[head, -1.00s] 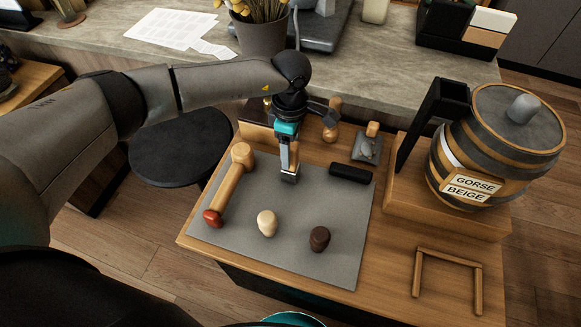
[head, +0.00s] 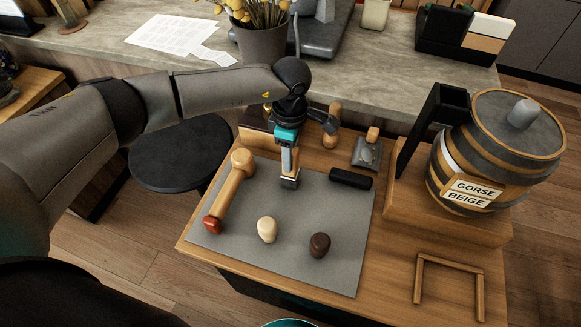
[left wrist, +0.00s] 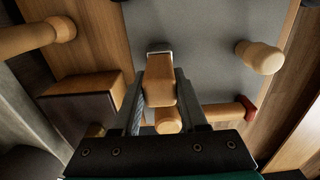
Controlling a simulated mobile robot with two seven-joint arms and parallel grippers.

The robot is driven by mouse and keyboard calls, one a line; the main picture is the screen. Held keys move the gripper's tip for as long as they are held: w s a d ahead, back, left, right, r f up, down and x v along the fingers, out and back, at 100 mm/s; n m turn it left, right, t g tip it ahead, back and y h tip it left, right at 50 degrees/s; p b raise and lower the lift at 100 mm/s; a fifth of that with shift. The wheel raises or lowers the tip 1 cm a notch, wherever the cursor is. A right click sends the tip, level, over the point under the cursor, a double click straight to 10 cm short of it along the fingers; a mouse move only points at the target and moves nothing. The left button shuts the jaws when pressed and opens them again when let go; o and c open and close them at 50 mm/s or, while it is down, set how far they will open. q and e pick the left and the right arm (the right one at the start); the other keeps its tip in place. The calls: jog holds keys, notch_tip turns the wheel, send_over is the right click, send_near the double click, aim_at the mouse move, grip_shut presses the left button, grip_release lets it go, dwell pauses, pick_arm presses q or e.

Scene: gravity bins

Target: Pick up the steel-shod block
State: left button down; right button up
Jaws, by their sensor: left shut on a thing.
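The steel-shod block is a short wooden piece with a grey metal lower end (head: 289,183). It stands upright over the back part of the grey mat (head: 280,268). My left gripper (head: 289,150) comes down from above and is shut on its wooden upper part. In the left wrist view the block (left wrist: 160,85) sits between the two fingers, its metal edge pointing away from the gripper. I cannot tell whether its lower end touches the mat. My right gripper is not in view.
A wooden mallet (head: 231,190) with a red end lies left on the mat. A cream knob (head: 267,229), a dark brown knob (head: 320,245) and a black bar (head: 351,179) are nearby. A barrel (head: 500,150) stands right. The mat's front is clear.

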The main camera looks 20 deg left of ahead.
pick_arm(q)
jog(key=shift+r, duration=0.2)
jog(key=shift+r+p, duration=0.65)
jog(key=shift+r, duration=0.1)
jog(key=shift+r, duration=0.2)
jog(key=shift+r+p, duration=1.7)
jog(key=shift+r, duration=0.7)
